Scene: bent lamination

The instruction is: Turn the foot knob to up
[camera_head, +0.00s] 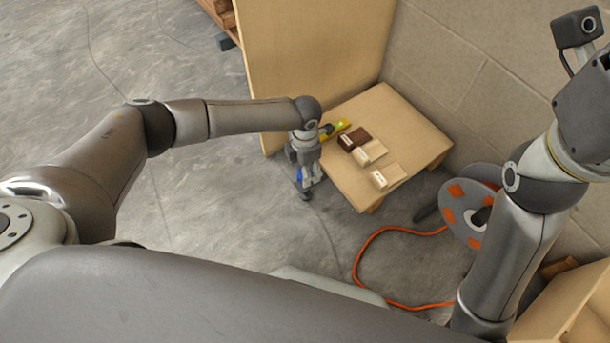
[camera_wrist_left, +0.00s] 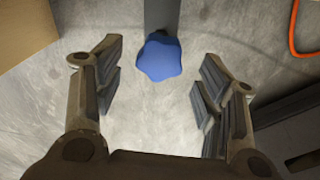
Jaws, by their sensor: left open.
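My left gripper (camera_head: 306,188) points down beside the near left edge of a low wooden table in the head view. In the left wrist view its fingers (camera_wrist_left: 160,95) are open, spread to the left and right. A blue lobed knob (camera_wrist_left: 160,58) shows ahead of the gap between the fingers, with clear space on both sides. It sits at the end of a grey bar (camera_wrist_left: 162,14). The fingers do not touch it. No marking of the knob's setting is visible. My right arm is at the right of the head view; its gripper is not in view.
The low wooden table (camera_head: 350,185) carries several small blocks and a yellow tool (camera_head: 336,129). A tall wooden panel (camera_head: 285,55) stands behind it. An orange cable (camera_head: 372,240) and a reel (camera_head: 466,218) lie at right. Concrete floor at left is open.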

